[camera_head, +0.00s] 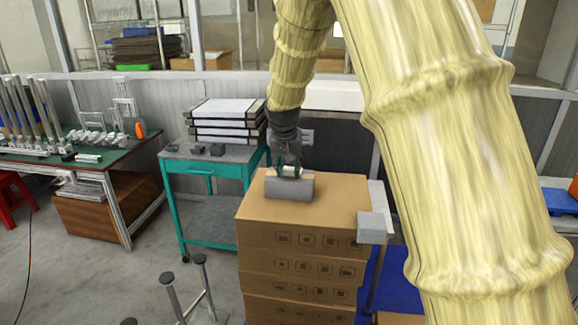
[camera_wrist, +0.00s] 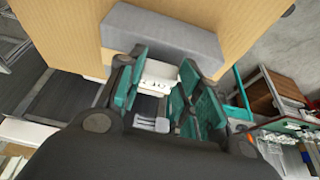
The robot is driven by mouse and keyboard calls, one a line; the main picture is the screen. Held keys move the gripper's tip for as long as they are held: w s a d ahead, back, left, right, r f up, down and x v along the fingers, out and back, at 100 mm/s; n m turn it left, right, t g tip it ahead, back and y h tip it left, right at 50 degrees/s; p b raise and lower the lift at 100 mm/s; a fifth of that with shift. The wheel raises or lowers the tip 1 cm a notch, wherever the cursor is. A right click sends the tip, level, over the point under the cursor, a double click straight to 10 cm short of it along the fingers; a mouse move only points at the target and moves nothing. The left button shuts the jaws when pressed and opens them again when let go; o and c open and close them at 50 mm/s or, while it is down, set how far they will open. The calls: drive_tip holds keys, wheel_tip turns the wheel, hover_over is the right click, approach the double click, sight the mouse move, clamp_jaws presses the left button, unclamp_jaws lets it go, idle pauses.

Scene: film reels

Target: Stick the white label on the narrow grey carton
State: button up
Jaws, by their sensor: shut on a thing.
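The narrow grey carton (camera_head: 289,187) lies lengthwise on top of a stack of brown cardboard boxes. In the wrist view the grey carton (camera_wrist: 160,33) stretches across the top, just beyond my fingertips. My gripper (camera_head: 290,169) is right at the carton's back upper edge. In the wrist view my gripper (camera_wrist: 158,80) has its green-padded fingers shut on the white label (camera_wrist: 160,72), which shows a few dark marks. The label's far edge appears to meet the carton's edge; I cannot tell whether they touch. The label is mostly hidden by the fingers in the head view.
The brown box stack (camera_head: 300,240) has bare top around the carton. A small light grey box (camera_head: 374,227) is at the stack's right side. A teal cart (camera_head: 215,158) with white-topped reel cases (camera_head: 225,112) stands behind left. A green workbench (camera_head: 85,150) is farther left.

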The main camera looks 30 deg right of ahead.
drive_tip(key=shift+s+a+f, duration=0.1)
drive_tip(key=shift+s+f, duration=0.15)
drive_tip(key=shift+f, duration=0.45)
idle(0.9)
drive_tip(key=o, duration=0.8)
drive_tip(key=shift+r, duration=0.1)
